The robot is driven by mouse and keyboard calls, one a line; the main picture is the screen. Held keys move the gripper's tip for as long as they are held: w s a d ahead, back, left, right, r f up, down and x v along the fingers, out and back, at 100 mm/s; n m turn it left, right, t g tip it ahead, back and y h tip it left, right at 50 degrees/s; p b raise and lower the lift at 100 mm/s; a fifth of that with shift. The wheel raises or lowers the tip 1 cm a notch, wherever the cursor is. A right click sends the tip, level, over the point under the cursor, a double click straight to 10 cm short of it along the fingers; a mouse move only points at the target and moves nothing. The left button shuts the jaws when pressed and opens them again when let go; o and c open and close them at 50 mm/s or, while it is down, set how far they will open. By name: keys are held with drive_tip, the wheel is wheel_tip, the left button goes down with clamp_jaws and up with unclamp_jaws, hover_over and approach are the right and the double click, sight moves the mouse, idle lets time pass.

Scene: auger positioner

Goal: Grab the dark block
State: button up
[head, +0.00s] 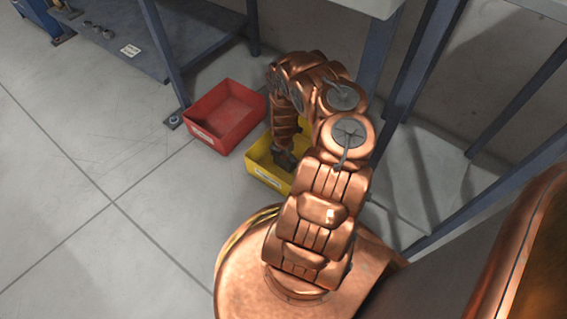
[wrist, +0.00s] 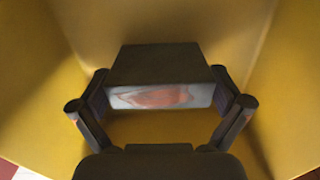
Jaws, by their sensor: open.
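In the wrist view, a dark block (wrist: 160,66) lies inside the yellow bin. Its near face is pale grey with a reddish patch. My gripper (wrist: 160,107) is open, with one finger on each side of the block's near end. I cannot tell whether the fingers touch it. In the head view, my gripper (head: 285,158) reaches down into the yellow bin (head: 268,178), and the block cannot be made out there.
The yellow bin's walls (wrist: 40,80) rise close around my gripper. A red bin (head: 228,113) stands on the floor to the left of the yellow one. Metal table legs (head: 166,55) stand behind and to the right. The tiled floor at left is clear.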

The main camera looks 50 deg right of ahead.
drive_tip(key=c, duration=1.5)
drive_tip(key=shift+o, duration=0.2)
drive_tip(key=shift+r, duration=0.1)
